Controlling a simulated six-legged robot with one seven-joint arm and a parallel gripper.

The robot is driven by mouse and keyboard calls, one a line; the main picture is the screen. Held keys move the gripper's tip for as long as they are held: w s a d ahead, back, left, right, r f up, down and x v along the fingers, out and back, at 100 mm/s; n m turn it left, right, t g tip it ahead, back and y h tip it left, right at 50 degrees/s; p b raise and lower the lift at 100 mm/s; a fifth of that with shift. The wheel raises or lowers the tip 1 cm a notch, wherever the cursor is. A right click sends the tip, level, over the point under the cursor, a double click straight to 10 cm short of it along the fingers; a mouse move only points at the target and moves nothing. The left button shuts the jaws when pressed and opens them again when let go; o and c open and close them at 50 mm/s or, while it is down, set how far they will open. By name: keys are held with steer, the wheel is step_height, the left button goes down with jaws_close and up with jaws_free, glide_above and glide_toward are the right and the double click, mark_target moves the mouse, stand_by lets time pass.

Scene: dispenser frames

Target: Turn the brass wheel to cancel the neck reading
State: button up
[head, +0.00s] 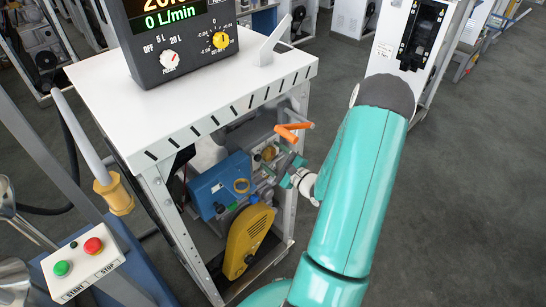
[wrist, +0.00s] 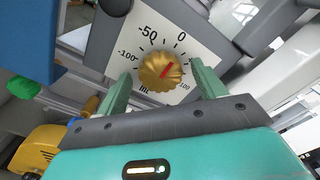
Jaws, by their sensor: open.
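The brass wheel (wrist: 161,72) is a ribbed round knob with a red pointer, on a white dial plate (wrist: 206,48) marked -100, -50, 0 and 100. The pointer tilts up and right, roughly toward the 0; its exact reading cannot be told. My gripper (wrist: 160,78) is open, with one green finger on each side of the wheel; whether they touch it cannot be told. In the head view, my gripper (head: 291,170) reaches into the frame under the white table, beside a small brass round part (head: 268,153). The dial face is not readable there.
A blue box (head: 221,186), a yellow motor cover (head: 249,240) and an orange handle (head: 292,133) crowd the space beneath the white tabletop (head: 110,90). A meter (head: 178,35) on top shows 0 L/min. Grey floor (head: 460,200) is clear on the right.

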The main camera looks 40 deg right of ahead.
steer(key=shift+w, duration=0.3)
steer(key=c, duration=1)
steer(key=shift+o, duration=0.2)
